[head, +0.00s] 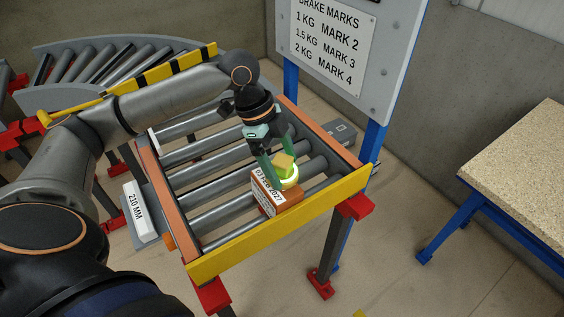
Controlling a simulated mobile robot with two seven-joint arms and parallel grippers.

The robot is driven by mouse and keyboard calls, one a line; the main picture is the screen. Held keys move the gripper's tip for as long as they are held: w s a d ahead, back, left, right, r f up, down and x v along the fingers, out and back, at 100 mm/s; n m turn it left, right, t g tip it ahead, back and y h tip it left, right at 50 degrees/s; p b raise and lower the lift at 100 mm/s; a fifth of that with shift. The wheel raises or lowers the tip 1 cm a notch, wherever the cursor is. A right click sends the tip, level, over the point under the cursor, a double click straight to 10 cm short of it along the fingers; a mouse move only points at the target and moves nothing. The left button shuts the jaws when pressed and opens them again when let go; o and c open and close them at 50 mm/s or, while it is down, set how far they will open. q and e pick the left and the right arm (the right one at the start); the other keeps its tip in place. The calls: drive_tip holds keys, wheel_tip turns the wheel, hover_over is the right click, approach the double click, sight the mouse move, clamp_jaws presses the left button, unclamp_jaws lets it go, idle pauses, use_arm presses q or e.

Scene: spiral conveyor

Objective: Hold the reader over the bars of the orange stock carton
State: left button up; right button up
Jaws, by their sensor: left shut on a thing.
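The orange stock carton (288,198) sits on the rollers near the yellow end stop. A white label on it reads what looks like "03 FEB 2027". My left gripper (279,159) points down from above and is shut on the reader (285,164), a small yellow-green piece with a bright glowing ring at its lower end. The reader is at the far right part of the carton and overlaps it in the picture. I cannot tell whether the two touch. No bars can be made out on the carton. My right gripper is not in view.
The roller conveyor (148,165) has orange side rails and a yellow end stop (285,226). A brake marks board (340,50) stands behind it on blue posts. A curved roller section (45,100) lies at the back left. A speckled table (520,170) stands at the right.

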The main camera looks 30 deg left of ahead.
use_arm(q)
drive_tip(key=shift+r+p, duration=1.5)
drive_tip(key=shift+p, duration=0.35)
wheel_tip(320, 180, up, 2)
drive_tip(key=shift+r+p, duration=0.1)
drive_tip(key=shift+p, duration=0.25)
drive_tip(key=shift+r, duration=0.95)
drive_tip(key=o, duration=0.6)
drive_tip(key=c, duration=0.6)
